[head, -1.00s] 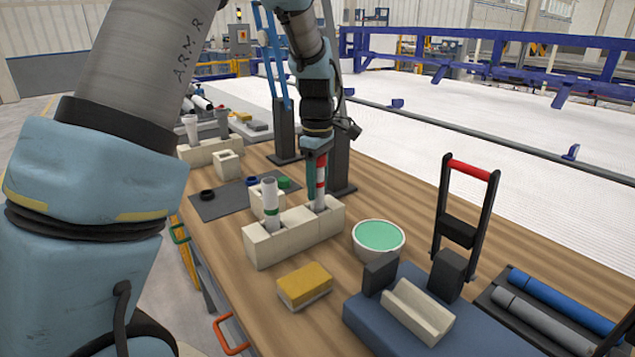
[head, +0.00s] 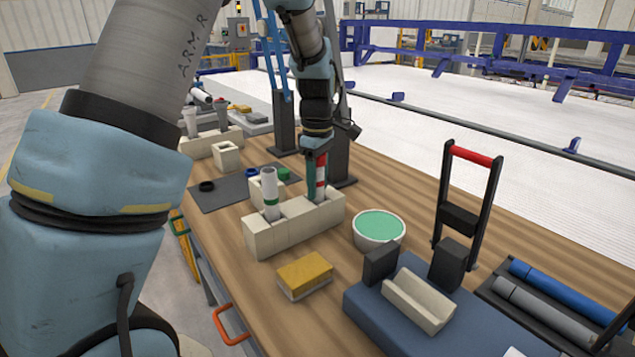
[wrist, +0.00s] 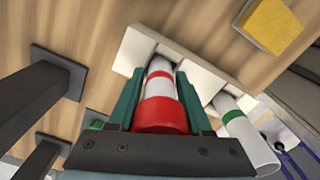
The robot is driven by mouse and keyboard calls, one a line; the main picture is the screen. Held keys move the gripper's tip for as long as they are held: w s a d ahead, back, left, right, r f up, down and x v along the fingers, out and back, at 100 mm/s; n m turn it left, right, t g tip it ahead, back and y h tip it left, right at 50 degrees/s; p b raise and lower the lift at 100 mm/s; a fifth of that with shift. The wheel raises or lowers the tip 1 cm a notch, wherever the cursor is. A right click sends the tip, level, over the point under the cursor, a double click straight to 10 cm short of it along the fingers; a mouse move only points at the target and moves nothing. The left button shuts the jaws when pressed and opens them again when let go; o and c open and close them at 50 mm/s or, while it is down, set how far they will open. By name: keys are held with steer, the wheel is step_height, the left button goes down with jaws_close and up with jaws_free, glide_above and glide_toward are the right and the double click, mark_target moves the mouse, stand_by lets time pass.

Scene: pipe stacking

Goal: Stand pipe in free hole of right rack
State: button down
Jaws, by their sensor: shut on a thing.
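My gripper (head: 317,165) points down with its green fingers on either side of a white pipe with red bands (head: 321,185). It is shut on the pipe's upper part, as the wrist view also shows (wrist: 160,112). The pipe is upright over the right end of the near cream rack (head: 290,232), the right one of two. Its lower end appears to be in that end's hole; how deep it sits is hidden. A white pipe with a green band (head: 269,190) stands in the rack's left part; it also shows in the wrist view (wrist: 240,130).
A green-filled bowl (head: 379,230) and a yellow sponge (head: 305,272) lie close in front of the rack. Dark posts (head: 342,160) stand just behind my gripper. A second rack (head: 212,143) with pipes is at the far left. A blue fixture (head: 370,315) is front right.

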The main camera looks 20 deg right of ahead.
steer(key=shift+c, duration=1.2)
jaws_free()
steer(key=shift+r, duration=0.1)
step_height(320, 180, up, 11)
steer(key=shift+f+b, duration=0.2)
steer(key=shift+b, duration=0.4)
